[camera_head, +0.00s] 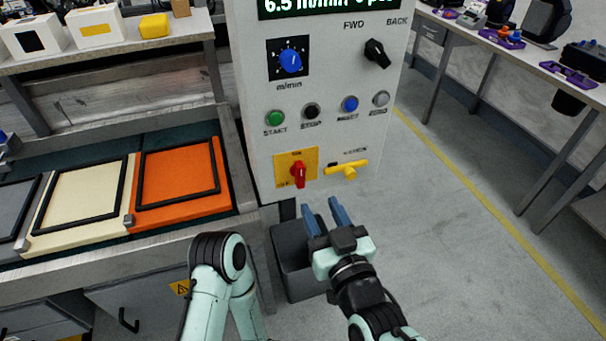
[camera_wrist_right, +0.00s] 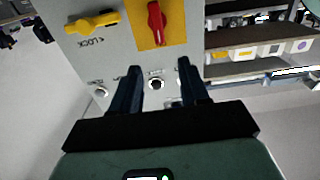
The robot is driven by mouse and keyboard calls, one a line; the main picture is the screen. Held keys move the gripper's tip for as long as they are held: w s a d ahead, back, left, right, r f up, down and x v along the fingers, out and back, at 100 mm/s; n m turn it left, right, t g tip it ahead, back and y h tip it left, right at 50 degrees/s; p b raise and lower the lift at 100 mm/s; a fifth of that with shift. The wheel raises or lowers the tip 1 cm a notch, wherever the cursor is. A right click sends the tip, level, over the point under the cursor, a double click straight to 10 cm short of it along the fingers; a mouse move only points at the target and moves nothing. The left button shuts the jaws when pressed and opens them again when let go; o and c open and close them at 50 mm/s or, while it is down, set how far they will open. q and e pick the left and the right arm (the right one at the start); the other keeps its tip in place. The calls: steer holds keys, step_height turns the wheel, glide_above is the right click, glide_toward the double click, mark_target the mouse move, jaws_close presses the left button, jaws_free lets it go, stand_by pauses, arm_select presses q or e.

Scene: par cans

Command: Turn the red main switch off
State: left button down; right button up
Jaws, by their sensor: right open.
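The red main switch (camera_head: 299,174) sits on a yellow plate (camera_head: 283,164) at the lower left of the grey control panel (camera_head: 330,110). Its red handle stands close to upright in the head view. In the right wrist view, which looks upside down, the red switch (camera_wrist_right: 156,22) is at the top on its yellow plate. My right gripper (camera_head: 322,208) is open and empty, with its blue fingers apart, just below the switch in the head view. The wrist view shows both fingertips (camera_wrist_right: 158,72) apart with nothing between them. My left gripper is not in view.
A yellow lock lever (camera_head: 347,169) sits right of the switch. Buttons (camera_head: 350,104), a blue dial (camera_head: 290,61) and a black selector (camera_head: 376,53) are above. A dark bin (camera_head: 292,262) stands below the panel. A bench with framed panels (camera_head: 178,172) is left; open floor is right.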

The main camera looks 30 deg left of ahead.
mark_target(301, 170)
steer(key=b+x, duration=0.1)
steer(key=x, duration=1)
steer(key=shift+w+a+f, duration=0.1)
steer(key=shift+w+a, duration=0.05)
steer(key=shift+w, duration=0.05)
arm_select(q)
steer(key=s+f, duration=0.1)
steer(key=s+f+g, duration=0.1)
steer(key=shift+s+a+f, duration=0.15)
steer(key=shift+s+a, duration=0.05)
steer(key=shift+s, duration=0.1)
arm_select(e)
jaws_close()
